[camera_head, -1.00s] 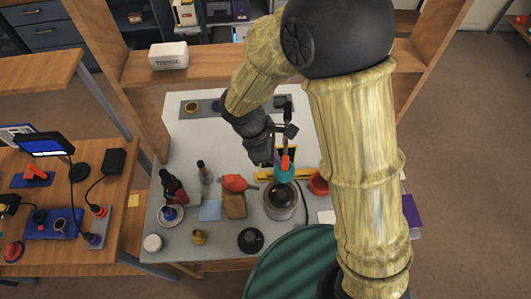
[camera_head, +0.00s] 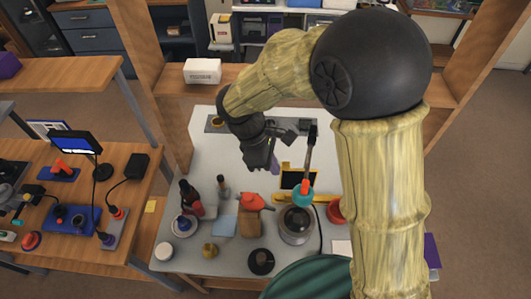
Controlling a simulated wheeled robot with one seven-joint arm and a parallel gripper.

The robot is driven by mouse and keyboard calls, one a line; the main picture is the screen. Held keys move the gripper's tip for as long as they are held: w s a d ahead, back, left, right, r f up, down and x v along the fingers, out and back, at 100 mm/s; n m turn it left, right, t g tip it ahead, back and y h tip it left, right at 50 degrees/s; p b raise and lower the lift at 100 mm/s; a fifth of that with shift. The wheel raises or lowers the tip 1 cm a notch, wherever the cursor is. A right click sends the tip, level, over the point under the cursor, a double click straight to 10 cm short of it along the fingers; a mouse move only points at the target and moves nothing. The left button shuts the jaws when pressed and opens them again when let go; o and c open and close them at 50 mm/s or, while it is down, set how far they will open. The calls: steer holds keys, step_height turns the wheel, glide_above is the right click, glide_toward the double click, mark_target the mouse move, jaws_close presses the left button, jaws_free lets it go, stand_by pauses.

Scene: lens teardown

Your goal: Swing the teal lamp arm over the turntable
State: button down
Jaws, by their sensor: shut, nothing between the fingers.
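The lamp has a teal head (camera_head: 303,196) with an orange-red part above it on a dark arm (camera_head: 310,150) that runs back toward the rear of the white table. The teal head shows over the near-middle of the table, at the back edge of a round grey device (camera_head: 296,224), which looks like the turntable. My gripper (camera_head: 262,164) points down left of the lamp arm and stands apart from it in the picture. It is shut and empty. My arm covers the right part of the table.
A wooden shelf with a white box (camera_head: 202,71) is behind. A yellow-framed dark panel (camera_head: 298,178) lies behind the lamp head.

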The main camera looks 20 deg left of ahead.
steer(key=v, duration=0.5)
steer(key=shift+w+b, duration=0.1)
steer(key=shift+b, duration=0.3)
steer(key=d+f+m+t+y, duration=0.1)
steer(key=d+f+m+y, duration=0.1)
steer(key=d+m, duration=0.7)
steer(key=s+d+f+m+t+y, duration=0.1)
steer(key=d+f+m+y, duration=0.1)
steer(key=d+m, duration=0.8)
steer(key=d, duration=0.7)
steer(key=shift+d+f+b, duration=0.3)
steer(key=shift+d+b, duration=0.05)
steer(key=shift+d, duration=0.05)
